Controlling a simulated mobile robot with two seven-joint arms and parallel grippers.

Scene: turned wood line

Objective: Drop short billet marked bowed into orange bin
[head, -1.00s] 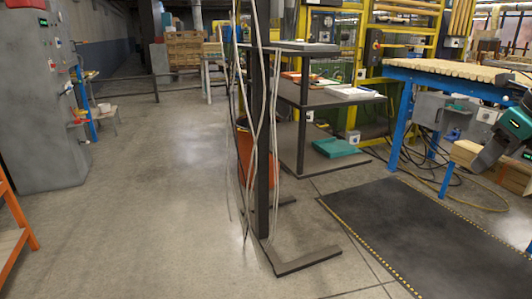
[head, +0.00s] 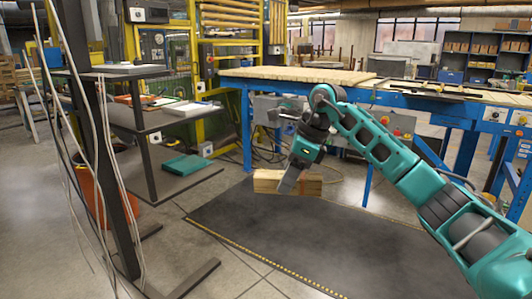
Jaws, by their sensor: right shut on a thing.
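My right gripper (head: 290,180) is shut on a short, pale wood billet (head: 309,184). The billet is held roughly level above the dark floor mat, and a grey finger crosses in front of its middle. No "bowed" marking can be read on it. The orange bin (head: 88,190) stands on the floor at the left, partly hidden behind a dark post and hanging cables. It is well apart from the gripper, and its inside does not show. My left gripper is not in view.
A blue-framed bench (head: 232,74) with wooden slats stands behind the arm. The black mat (head: 270,222) with a yellow-dotted edge is clear.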

